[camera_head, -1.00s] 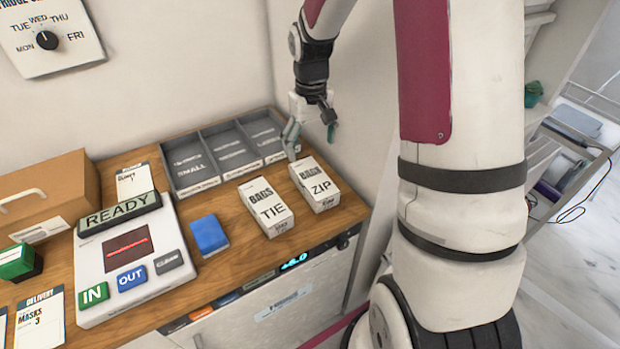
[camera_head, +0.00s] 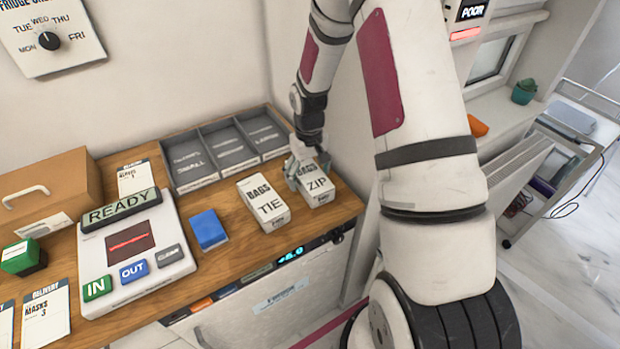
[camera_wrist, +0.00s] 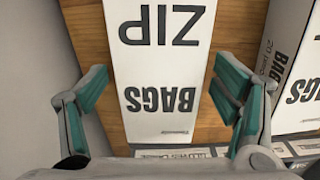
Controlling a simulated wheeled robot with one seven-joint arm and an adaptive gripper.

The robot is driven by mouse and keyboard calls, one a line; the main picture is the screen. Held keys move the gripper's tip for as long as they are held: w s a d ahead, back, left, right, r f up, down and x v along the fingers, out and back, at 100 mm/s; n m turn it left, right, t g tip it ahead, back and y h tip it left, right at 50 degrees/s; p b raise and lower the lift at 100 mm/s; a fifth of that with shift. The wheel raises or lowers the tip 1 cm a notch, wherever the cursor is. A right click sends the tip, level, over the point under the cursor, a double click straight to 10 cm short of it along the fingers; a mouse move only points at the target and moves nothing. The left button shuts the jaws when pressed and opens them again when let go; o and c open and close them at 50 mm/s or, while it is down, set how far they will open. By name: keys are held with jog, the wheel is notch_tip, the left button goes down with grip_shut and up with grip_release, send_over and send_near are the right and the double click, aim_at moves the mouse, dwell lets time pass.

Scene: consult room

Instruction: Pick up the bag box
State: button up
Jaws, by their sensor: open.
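A white box labelled BAGS ZIP (camera_head: 318,186) lies on the wooden counter at its right end; in the wrist view the same box (camera_wrist: 160,75) shows between my fingers. A second white box labelled BAGS TIE (camera_head: 263,204) lies just to its left, and part of it shows at the right of the wrist view (camera_wrist: 293,70). My gripper (camera_head: 306,175) is open over the far end of the ZIP box. In the wrist view my gripper's (camera_wrist: 165,115) teal-padded fingers stand on either side of the box, with a gap on each side.
A grey three-part tray (camera_head: 222,172) lies behind the boxes against the wall. A blue block (camera_head: 209,231) and a READY scanner unit (camera_head: 135,250) are to the left. The wooden counter (camera_head: 240,262) has bare room in front of the boxes.

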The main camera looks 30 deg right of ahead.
jog(key=c, duration=1.4)
